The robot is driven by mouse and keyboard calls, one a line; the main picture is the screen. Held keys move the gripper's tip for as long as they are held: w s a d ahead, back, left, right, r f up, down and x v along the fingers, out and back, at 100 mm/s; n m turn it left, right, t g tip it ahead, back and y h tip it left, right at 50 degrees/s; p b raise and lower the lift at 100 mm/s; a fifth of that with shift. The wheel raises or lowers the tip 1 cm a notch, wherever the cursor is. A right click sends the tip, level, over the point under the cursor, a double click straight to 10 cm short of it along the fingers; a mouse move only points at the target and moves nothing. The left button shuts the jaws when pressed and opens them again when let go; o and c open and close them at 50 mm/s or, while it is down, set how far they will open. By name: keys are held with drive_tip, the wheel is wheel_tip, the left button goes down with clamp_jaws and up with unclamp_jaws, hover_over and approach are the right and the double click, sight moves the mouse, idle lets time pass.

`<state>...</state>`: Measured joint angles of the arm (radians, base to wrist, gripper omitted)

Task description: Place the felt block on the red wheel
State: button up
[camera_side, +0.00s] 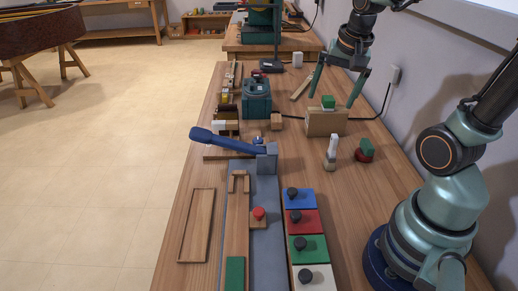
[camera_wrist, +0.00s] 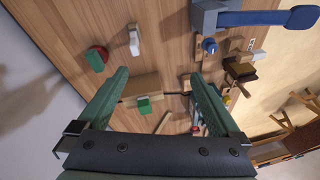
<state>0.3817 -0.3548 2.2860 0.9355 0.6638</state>
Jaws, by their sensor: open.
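A small green block (camera_side: 328,102) sits on top of an upright wooden block (camera_side: 326,123). The same green block shows in the wrist view (camera_wrist: 144,106), in front of the wooden block (camera_wrist: 141,86). My gripper (camera_side: 334,95) is open and empty, pointing down with its fingers apart on either side of the green block. In the wrist view my gripper's fingers (camera_wrist: 157,80) also flank it. A dark red round piece (camera_side: 368,156), which looks like the red wheel, stands to the right with a green piece (camera_side: 364,145) against or on it; I cannot tell which.
A blue-handled lever (camera_side: 230,143), a teal machine (camera_side: 256,98) and coloured knobbed tiles (camera_side: 305,221) occupy the left and front. Bare table lies around the red piece.

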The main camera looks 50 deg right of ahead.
drive_tip(key=s+a+r+n+t+y, duration=0.1)
drive_tip(key=a+r+n+t, duration=0.1)
drive_tip(key=a+n, duration=1)
drive_tip(key=shift+s+r+t, duration=0.2)
drive_tip(key=shift+r+t, duration=0.1)
idle(0.3)
